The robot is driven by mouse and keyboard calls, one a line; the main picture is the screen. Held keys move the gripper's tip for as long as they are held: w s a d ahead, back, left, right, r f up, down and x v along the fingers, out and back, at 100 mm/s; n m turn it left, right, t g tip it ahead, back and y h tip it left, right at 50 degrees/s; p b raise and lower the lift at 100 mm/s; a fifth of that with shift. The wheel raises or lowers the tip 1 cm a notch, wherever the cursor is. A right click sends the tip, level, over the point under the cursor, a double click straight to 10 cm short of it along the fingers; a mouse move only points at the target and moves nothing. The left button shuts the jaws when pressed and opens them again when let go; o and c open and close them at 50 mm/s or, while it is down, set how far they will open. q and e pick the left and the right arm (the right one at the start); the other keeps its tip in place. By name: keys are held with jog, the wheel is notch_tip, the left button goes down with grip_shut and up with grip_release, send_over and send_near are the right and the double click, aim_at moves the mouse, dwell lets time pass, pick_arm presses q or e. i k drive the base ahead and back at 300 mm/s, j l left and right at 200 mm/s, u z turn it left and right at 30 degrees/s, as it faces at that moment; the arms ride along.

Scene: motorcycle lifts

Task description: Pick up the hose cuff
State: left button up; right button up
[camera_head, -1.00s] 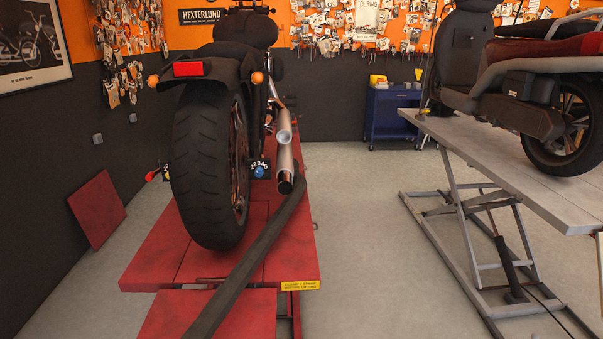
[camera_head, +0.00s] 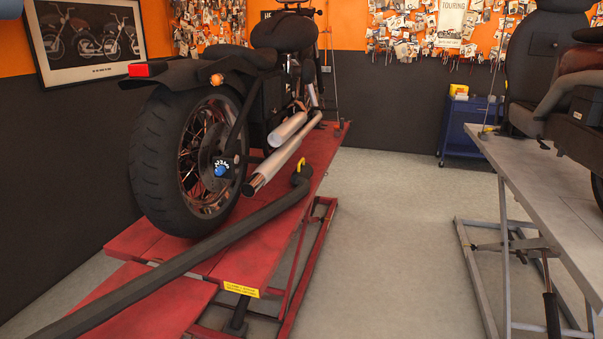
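The hose cuff (camera_head: 299,184) is the dark end of a thick dark hose, with a yellow part (camera_head: 299,165) on its upper side. It lies on the red lift (camera_head: 232,268), just right of the motorcycle's lower exhaust pipe (camera_head: 284,158). The cuff appears beside the pipe, not over its open end. The hose (camera_head: 187,259) runs from the cuff down to the lower left, across the lift. Neither of my grippers shows in this view.
A motorcycle (camera_head: 222,125) stands on the red lift. A grey lift (camera_head: 545,178) with another vehicle is at the right. A blue cabinet (camera_head: 468,128) stands at the back. The concrete floor (camera_head: 400,230) between the lifts is clear.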

aim_at(303, 170)
jog(key=i+l, duration=0.2)
jog(key=l, duration=0.15)
jog(key=i+l+u, duration=0.15)
jog(key=i+l, duration=0.3)
jog(key=l, duration=0.25)
jog(key=i+l+u, duration=0.15)
jog(key=l, duration=0.2)
jog(key=i+l, duration=0.25)
jog(key=l, duration=0.15)
jog(key=i+u, duration=0.15)
jog(key=u, duration=0.35)
jog(key=i+l+u, duration=0.15)
jog(key=u, duration=0.3)
